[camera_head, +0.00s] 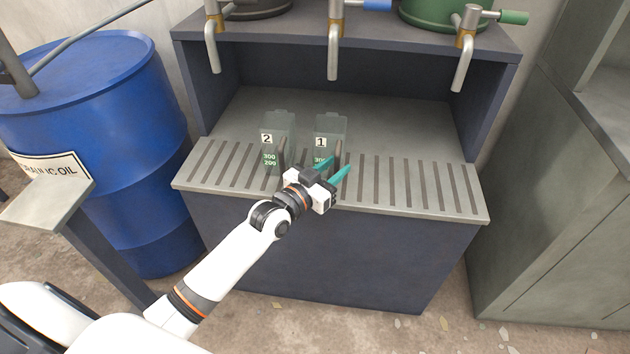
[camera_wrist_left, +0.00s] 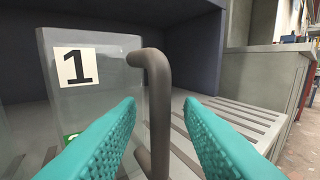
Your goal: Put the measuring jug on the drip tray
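A clear measuring jug marked 1 (camera_head: 331,126) stands upright at the slotted drip tray (camera_head: 225,166), over its rear part as far as I can tell. A matching jug marked 2 (camera_head: 277,127) stands to its left. My left gripper (camera_head: 340,164) is open at the front right of jug 1. In the left wrist view, the teal fingers (camera_wrist_left: 161,104) lie either side of the grey handle of jug 1 (camera_wrist_left: 92,98), with gaps showing. The fingers and wrist hide the lower part of jug 1 in the head view. My right gripper is out of view.
Three taps with bent spouts hang above, including the middle tap (camera_head: 334,45). The dark cabinet's side walls (camera_head: 487,95) flank the recess. A blue drum (camera_head: 95,120) stands left. The tray's right part is clear.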

